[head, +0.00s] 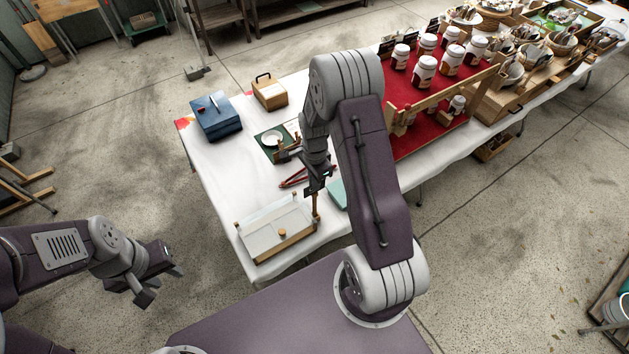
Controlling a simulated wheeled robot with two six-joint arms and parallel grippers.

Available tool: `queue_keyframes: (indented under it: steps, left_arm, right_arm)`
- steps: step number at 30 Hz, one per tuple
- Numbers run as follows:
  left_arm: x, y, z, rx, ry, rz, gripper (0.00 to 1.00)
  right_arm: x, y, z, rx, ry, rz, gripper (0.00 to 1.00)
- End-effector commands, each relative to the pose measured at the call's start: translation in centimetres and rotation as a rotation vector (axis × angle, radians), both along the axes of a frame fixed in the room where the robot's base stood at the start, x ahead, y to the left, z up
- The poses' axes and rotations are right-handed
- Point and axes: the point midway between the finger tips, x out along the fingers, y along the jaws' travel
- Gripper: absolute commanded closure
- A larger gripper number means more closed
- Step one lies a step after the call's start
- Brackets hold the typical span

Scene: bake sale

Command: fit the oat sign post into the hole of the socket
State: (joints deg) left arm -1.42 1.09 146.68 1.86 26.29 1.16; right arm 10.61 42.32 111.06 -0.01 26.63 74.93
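A thin upright wooden post (316,208), which I take to be the oat sign post, hangs below my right gripper (317,189). The gripper points down and appears shut on its upper part. The post's foot is beside the right edge of a shallow pale tray (262,258); I cannot tell whether it touches anything. A small round wooden piece (282,233) in the tray may be the socket; its hole is too small to see. No lettering is readable. My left gripper (163,286) is open and empty, over the floor left of the table.
The white-clothed table (215,170) also bears a blue box (216,119), a wooden box (270,93), a green mat with a white dish (272,138), red-handled tongs (293,178) and a red stand (436,134) with several jars. My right arm hides part of the table.

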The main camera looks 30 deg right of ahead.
Motion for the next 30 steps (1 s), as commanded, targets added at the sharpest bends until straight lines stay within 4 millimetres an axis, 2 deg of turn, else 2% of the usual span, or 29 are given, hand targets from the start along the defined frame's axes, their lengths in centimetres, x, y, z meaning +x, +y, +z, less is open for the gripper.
queue_keyframes:
  steps: [30]
  left_arm:
    - [0.0,0.0,-1.9,0.0,0.0,0.0,0.64]
  right_arm:
    - [0.0,0.0,-2.7,0.0,0.0,0.0,1.0]
